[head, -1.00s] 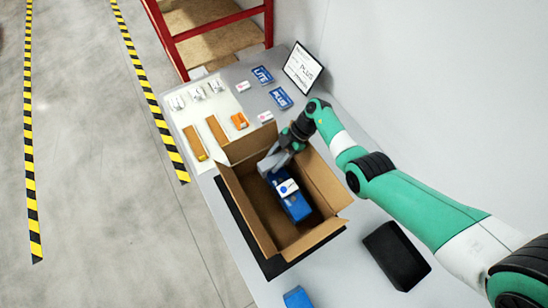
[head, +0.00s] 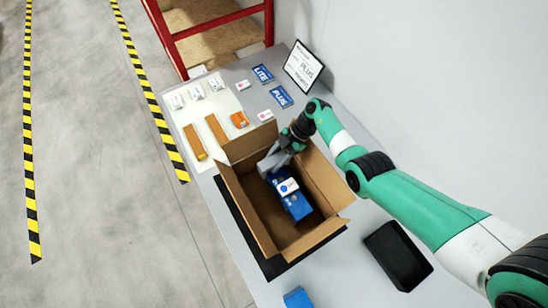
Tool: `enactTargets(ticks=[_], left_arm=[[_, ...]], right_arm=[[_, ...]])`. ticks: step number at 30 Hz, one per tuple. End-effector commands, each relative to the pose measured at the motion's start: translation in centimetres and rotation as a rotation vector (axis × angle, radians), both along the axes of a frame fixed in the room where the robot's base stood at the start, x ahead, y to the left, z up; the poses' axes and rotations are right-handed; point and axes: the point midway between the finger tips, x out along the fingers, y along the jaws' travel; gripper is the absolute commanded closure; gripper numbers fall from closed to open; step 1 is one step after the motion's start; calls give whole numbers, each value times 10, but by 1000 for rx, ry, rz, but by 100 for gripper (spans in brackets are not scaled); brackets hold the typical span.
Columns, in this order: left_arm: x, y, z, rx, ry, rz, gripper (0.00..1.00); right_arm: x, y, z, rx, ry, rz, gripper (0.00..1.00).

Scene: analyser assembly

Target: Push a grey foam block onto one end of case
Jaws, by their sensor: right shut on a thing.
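The blue case (head: 294,203) with a white label lies inside an open cardboard box (head: 240,205). My right gripper (head: 273,163) reaches into the back of the box, at the far end of the case. It is shut on a grey piece that looks like the grey foam block; the piece is small and hard to tell apart from the grey fingers. Whether it touches the case is not clear. My left gripper is not in view.
The box stands on a black mat (head: 272,268) with its flaps open. White and orange items, blue cards (head: 281,97) and a sign (head: 303,66) are at the back.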

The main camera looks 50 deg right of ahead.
Motion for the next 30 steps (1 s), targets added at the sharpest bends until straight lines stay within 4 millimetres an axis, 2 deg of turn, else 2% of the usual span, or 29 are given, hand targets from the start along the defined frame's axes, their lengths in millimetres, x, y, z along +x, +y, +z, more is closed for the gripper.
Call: enactTargets(ticks=[10,11,16,25,30], left_arm=[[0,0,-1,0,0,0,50],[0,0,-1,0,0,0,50],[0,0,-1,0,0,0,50],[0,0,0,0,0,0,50],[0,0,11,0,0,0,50]], right_arm=[[-1,0,-3,0,4,-1,100],[-1,0,-3,0,4,-1,48],[-1,0,-3,0,4,-1,17],[-2,0,-2,0,5,-1,16],[-1,0,9,0,4,-1,16]])
